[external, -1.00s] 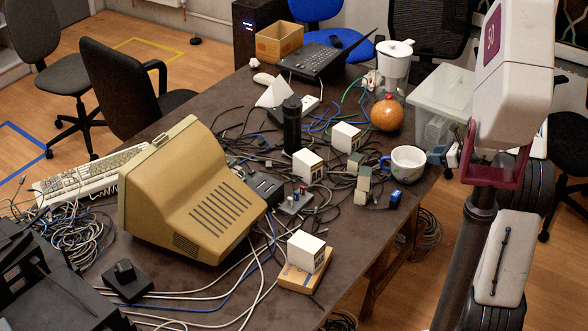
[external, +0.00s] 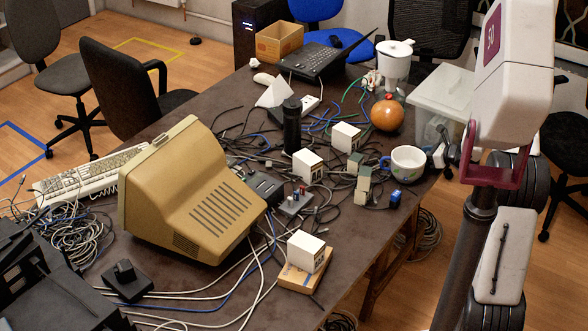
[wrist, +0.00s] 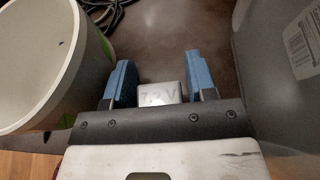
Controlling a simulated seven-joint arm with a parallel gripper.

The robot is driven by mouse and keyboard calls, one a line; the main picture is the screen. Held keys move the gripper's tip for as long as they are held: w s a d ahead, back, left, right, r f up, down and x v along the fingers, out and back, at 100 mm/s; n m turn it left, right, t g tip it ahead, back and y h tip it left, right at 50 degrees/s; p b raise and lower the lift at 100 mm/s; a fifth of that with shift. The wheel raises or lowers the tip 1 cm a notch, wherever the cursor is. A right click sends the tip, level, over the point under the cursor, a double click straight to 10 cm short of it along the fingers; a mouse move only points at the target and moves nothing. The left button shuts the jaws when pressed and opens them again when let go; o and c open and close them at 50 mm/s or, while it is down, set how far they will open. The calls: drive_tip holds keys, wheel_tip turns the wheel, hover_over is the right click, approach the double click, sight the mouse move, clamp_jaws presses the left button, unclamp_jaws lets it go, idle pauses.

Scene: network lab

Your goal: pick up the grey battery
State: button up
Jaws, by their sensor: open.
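The grey battery (wrist: 160,93), a small light-grey block marked "7.2 V", shows in the wrist view. It lies between the blue fingers of my gripper (wrist: 158,82), close to the palm edge, which hides its near part. In the external view I cannot make out the battery. There, part of my gripper (external: 440,154) shows just right of the mug, partly behind my arm.
The white mug (external: 407,164) stands close on the left of my gripper; its rim (wrist: 52,98) fills the wrist view's left. A grey surface with a label (wrist: 304,48) stands close on the right. A clear bin (external: 440,95) and orange ball (external: 387,114) are behind.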

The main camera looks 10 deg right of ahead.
drive_tip(key=c, duration=0.7)
drive_tip(key=shift+r, duration=0.15)
drive_tip(key=shift+s+a+r, duration=0.15)
drive_tip(key=shift+r, duration=0.25)
wheel_tip(320, 180, up, 10)
drive_tip(key=s+a, duration=1.3)
drive_tip(key=s, duration=0.1)
drive_tip(key=shift+a+r, duration=0.2)
drive_tip(key=shift+a, duration=0.2)
idle(0.3)
